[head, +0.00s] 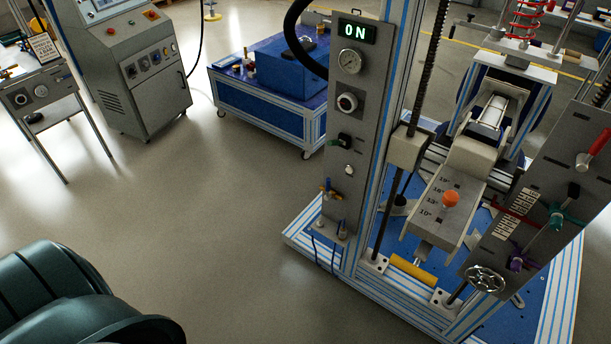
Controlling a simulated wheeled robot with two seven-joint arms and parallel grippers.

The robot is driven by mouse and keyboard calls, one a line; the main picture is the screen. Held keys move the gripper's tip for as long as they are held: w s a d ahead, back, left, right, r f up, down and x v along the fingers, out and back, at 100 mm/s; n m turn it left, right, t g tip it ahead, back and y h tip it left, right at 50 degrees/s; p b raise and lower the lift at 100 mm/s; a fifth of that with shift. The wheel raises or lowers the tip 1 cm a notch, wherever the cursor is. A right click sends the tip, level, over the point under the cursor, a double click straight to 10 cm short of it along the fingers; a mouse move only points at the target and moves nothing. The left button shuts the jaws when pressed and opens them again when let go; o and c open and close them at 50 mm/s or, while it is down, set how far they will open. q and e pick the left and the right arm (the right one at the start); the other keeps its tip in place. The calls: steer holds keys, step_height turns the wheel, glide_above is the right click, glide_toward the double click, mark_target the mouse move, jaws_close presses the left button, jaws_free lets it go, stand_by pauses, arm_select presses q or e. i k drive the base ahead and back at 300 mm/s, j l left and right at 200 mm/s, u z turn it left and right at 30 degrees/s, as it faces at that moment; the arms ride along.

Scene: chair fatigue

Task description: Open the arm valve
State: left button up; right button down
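A chair test rig shows at the right. Its left grey panel (346,205) has a lit ON display (356,32), a gauge (350,62), a round knob (347,102), a dark green switch (344,139) and a small blue-handled valve (327,188) low down. The tilted right panel (545,190) carries a red lever (600,141), a teal-handled valve (556,221), a purple knob (516,263) and a metal handwheel (486,279). The labels are too small to read, so I cannot tell which is the arm valve. Neither gripper shows; my dark arm fills the lower left.
A blue-topped cart (262,108) stands behind the rig. A grey control cabinet (140,90) and a small table (40,95) stand at the left. The rig's base frame (350,287) juts out low. The floor between the left equipment and the rig is clear.

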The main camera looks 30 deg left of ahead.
mark_target(328, 188)
steer(key=i+j+u, duration=0.1)
steer(key=u, duration=0.3)
steer(key=i+u, duration=0.1)
steer(key=u, duration=0.25)
